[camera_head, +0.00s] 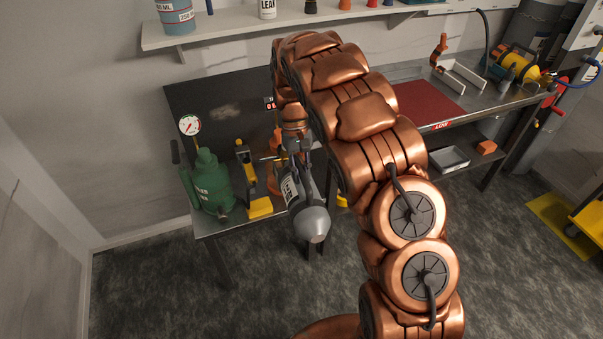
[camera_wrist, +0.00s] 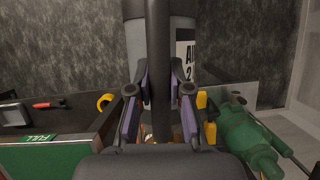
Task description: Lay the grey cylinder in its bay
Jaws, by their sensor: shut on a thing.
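The grey cylinder (camera_head: 313,222) hangs over the front edge of the bench in the head view, tilted, with a white label and a rounded end towards the camera. My gripper (camera_wrist: 160,92) is shut on the cylinder, which rises between its purple-padded fingers in the wrist view (camera_wrist: 162,35). A red bay marked LOW (camera_head: 428,104) lies on the bench behind my arm, partly hidden. A green area marked FULL (camera_wrist: 45,158) shows at lower left in the wrist view. I cannot tell which bay is the cylinder's.
A green bottle jack (camera_head: 208,183) and a yellow-and-black tool (camera_head: 255,190) stand at the bench's left end, close to the cylinder. A pressure gauge (camera_head: 190,125) is behind them. A metal bracket (camera_head: 460,76) stands at the far right. A shelf (camera_head: 225,32) runs above.

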